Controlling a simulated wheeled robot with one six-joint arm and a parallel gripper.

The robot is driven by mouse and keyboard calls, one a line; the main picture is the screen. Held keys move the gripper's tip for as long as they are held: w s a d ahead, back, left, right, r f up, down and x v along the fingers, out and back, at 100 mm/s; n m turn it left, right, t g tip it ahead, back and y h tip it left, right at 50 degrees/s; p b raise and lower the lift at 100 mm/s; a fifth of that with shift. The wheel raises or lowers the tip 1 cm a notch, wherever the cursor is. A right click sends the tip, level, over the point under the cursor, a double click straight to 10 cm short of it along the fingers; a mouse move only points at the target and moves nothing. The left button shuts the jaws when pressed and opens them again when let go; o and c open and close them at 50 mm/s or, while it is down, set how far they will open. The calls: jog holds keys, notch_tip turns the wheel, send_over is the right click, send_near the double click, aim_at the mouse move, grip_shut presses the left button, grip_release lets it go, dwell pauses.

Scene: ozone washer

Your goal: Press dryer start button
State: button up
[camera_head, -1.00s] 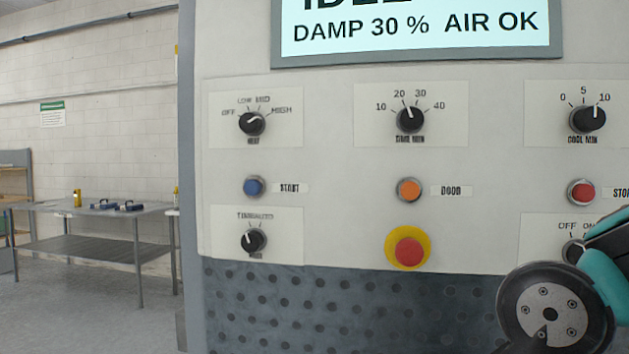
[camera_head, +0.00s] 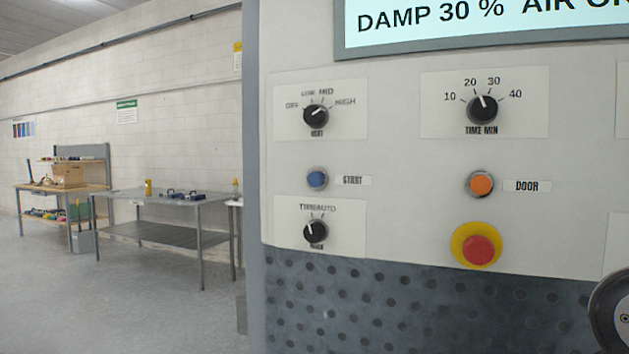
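The blue round start button (camera_head: 317,179) sits on the left part of the pale dryer panel, with a START label (camera_head: 352,181) to its right. It lies below the heat knob (camera_head: 316,116) and above the mode knob (camera_head: 316,232). The display (camera_head: 480,22) at the top reads DAMP 30 % and is cut off at the right. Nothing covers the button.
An orange door button (camera_head: 481,184) and a red emergency stop (camera_head: 480,249) on a yellow ring are to the right. The time knob (camera_head: 482,109) is above them. A metal table (camera_head: 170,201) and a workbench (camera_head: 62,187) stand at the left beyond open floor (camera_head: 150,300).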

grip_shut()
dwell(1.4)
